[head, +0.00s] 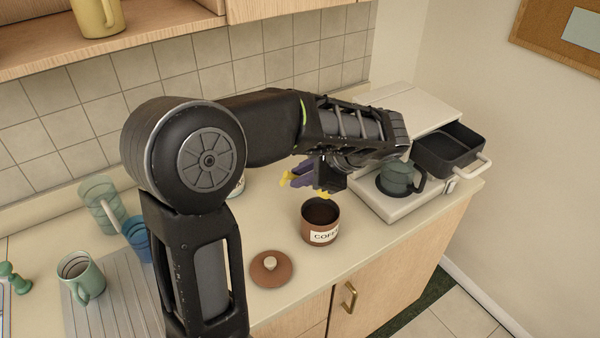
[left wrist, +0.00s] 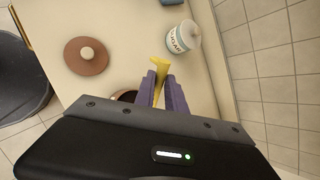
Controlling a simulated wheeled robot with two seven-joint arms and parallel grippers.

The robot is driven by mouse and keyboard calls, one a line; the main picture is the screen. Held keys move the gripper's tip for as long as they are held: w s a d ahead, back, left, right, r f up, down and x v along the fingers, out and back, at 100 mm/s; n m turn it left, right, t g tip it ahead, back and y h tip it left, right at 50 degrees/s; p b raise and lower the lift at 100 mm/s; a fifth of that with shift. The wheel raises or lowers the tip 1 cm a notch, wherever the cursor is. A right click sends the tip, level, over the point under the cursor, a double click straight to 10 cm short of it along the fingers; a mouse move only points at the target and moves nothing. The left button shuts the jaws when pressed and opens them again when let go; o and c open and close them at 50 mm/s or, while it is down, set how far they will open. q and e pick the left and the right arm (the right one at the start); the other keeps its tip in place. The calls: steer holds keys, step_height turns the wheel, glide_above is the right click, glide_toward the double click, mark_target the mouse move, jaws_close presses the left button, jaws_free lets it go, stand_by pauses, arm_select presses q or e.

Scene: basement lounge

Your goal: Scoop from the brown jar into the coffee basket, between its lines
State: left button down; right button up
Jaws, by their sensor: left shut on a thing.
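The brown jar (head: 318,236), labelled for coffee, stands open on the counter with dark contents inside. In the left wrist view only a bit of its rim (left wrist: 125,96) shows beside the fingers. My left gripper (head: 308,178) is shut on a yellow scoop (head: 288,180), above and just behind the jar. The scoop (left wrist: 158,66) sticks out between the purple fingers (left wrist: 161,92); its bowl is mostly hidden. My right gripper is not in view.
The brown lid (head: 272,270) lies left of the jar. A sugar jar (left wrist: 182,38) stands behind. A shelf (head: 150,45) hangs above.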

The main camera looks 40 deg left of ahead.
arm_select(q)
steer(key=shift+f, duration=0.2)
steer(key=shift+w+d+f, duration=0.1)
steer(key=shift+w+f, duration=0.05)
steer(key=shift+f, duration=1.2)
steer(key=shift+w+d+f, duration=0.1)
steer(key=shift+w+f, duration=0.05)
steer(key=shift+f, duration=1.2)
step_height(320, 180, down, 3)
steer(key=shift+r+t+b, duration=0.1)
steer(key=shift+t+b, duration=0.2)
steer(key=shift+b, duration=0.8)
steer(key=s+a+r+n+t+h+b, duration=0.1)
steer(key=s+a+r+t+h, duration=0.1)
steer(key=r, duration=0.3)
steer(key=shift+s+r+n+t+h, duration=0.2)
steer(key=shift+s+n+t+h, duration=0.25)
steer(key=shift+s+t, duration=0.35)
